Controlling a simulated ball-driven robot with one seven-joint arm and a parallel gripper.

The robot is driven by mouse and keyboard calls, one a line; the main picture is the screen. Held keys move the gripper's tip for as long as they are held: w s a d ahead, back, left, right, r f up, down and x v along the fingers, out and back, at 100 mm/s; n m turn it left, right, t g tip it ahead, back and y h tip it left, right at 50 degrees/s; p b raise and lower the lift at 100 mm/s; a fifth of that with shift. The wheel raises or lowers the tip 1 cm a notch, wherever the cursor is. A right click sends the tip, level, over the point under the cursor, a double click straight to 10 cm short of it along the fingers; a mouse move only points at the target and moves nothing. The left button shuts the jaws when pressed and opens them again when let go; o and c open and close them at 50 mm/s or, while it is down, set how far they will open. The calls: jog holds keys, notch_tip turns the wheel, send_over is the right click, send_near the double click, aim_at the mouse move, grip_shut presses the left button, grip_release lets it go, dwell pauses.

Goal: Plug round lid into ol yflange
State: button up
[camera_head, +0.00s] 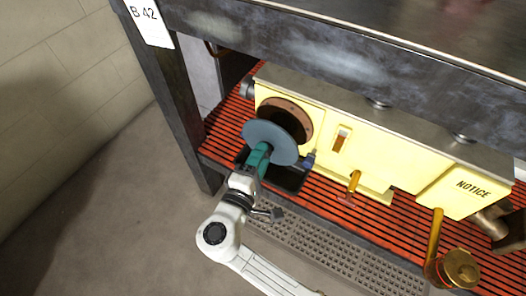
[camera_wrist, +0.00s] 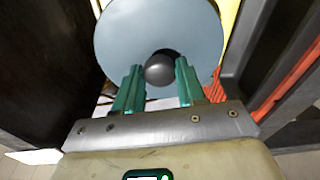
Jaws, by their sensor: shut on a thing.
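The round lid (camera_head: 268,138) is a flat grey-blue disc. In the wrist view the lid (camera_wrist: 130,35) shows its near face with a dark round knob (camera_wrist: 159,69) at its lower middle. My gripper (camera_head: 262,154) has green fingers, and in the wrist view the gripper (camera_wrist: 158,82) is shut on the knob. The flange (camera_head: 291,117) is a brown ring around a dark round opening on the left part of the yellow motor housing (camera_head: 395,150). The lid is in front of it and covers its lower left part. I cannot tell whether the lid touches the flange.
A dark metal frame beam (camera_head: 330,50) runs above the housing, with a post (camera_head: 170,105) at the left. A red slatted base (camera_head: 222,133) lies underneath. A blue fitting (camera_head: 309,160) and an orange lever (camera_head: 354,181) stick out right of the lid. Floor at the left is clear.

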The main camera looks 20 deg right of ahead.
aim_at(271, 146)
jog(key=shift+w+d, duration=0.15)
jog(key=shift+s+d+b+x, duration=0.1)
jog(key=shift+b+x, duration=0.1)
jog(key=shift+x, duration=1.15)
jog(key=shift+s+d+b+x, duration=0.15)
jog(key=shift+x, duration=1.2)
jog(key=shift+w+d+r, duration=0.15)
jog(key=shift+w+d, duration=0.15)
jog(key=shift+d, duration=0.2)
dwell(0.6)
jog(key=o, duration=1.1)
jog(key=shift+c, duration=0.2)
jog(key=p+v, duration=0.2)
jog(key=v, duration=0.7)
jog(key=shift+s+a, duration=0.2)
jog(key=shift+a, duration=0.15)
jog(key=shift+s+a, duration=0.35)
jog(key=shift+s, duration=0.05)
